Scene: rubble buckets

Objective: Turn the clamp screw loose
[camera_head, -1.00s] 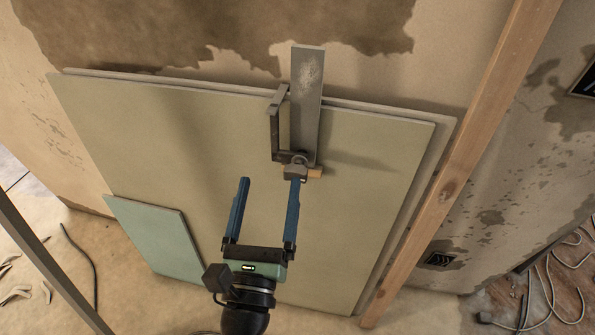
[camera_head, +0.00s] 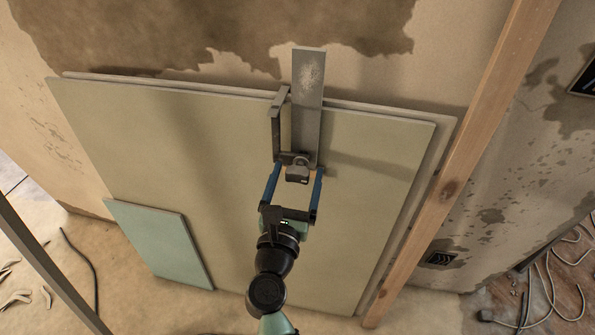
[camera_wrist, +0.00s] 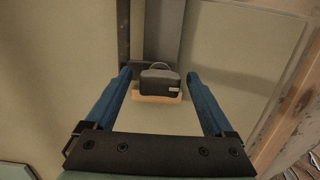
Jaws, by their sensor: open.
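The clamp sits over the top edge of the leaning boards, with a dark bracket (camera_head: 275,125) and a long grey metal bar (camera_head: 307,100). At its lower end is a dark block (camera_head: 297,175) with a ring-shaped part above it. In the wrist view the block (camera_wrist: 160,83) shows a small pale label, and a light wooden piece (camera_wrist: 157,98) lies below it. My gripper (camera_head: 297,169) is open, its blue fingers to the left and right of the block in both views. In the wrist view the gripper (camera_wrist: 159,73) shows a gap on each side; I see no contact.
The large beige board (camera_head: 180,150) leans on the stained wall, with a smaller green board (camera_head: 160,240) at lower left. A wooden post (camera_head: 465,165) slants along the right. Loose cables (camera_head: 555,290) lie on the floor at right.

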